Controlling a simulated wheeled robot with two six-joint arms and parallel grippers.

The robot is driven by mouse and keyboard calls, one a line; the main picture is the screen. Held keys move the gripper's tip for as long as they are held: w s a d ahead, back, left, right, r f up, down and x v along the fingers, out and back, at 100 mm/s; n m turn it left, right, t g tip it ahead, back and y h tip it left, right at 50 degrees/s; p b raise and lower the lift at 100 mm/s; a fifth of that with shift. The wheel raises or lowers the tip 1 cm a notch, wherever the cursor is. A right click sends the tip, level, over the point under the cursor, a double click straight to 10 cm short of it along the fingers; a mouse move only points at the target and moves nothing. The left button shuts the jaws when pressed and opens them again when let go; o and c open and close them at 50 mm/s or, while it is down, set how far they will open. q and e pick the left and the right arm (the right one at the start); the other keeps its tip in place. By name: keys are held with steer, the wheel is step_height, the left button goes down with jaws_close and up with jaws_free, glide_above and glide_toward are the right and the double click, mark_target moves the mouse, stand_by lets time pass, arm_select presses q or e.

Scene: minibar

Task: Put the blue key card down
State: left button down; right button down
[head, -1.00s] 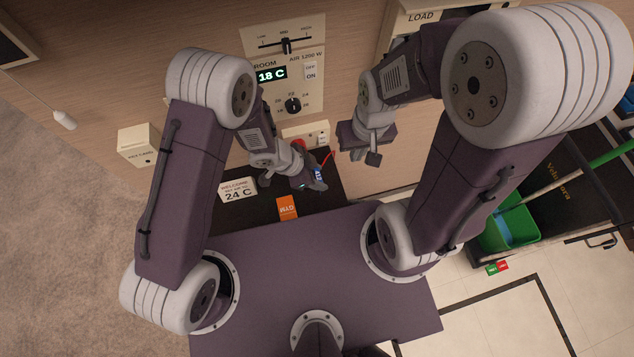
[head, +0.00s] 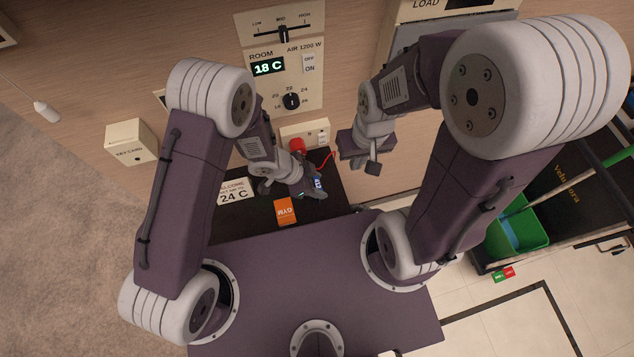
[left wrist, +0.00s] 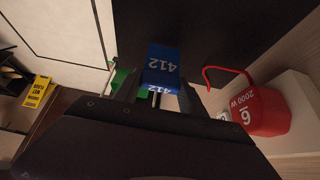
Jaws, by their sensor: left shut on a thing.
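The blue key card (left wrist: 163,62), marked 412, is between the fingers of my left gripper (left wrist: 150,95) in the left wrist view. In the head view only a small blue part of the card (head: 317,183) shows at the tip of my left gripper (head: 312,188), which is shut on it. The gripper is over the right part of the dark counter (head: 335,195). I cannot tell whether the card touches the counter. My right gripper (head: 362,160) hangs to the upper right, apart from the card; its finger opening is unclear.
An orange GYM card (head: 285,211) and a white welcome card (head: 234,191) are on the counter, left of my gripper. A key-card box (head: 130,142) is on the wall.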

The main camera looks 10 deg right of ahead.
arm_select(q)
steer(key=shift+f, duration=0.2)
steer(key=c, duration=0.7)
jaws_free()
steer(key=shift+o, duration=0.2)
steer(key=shift+r, duration=0.15)
steer(key=p+v, duration=0.4)
steer(key=v, duration=0.9)
steer(key=shift+d+p, duration=0.25)
steer(key=shift+p, duration=0.1)
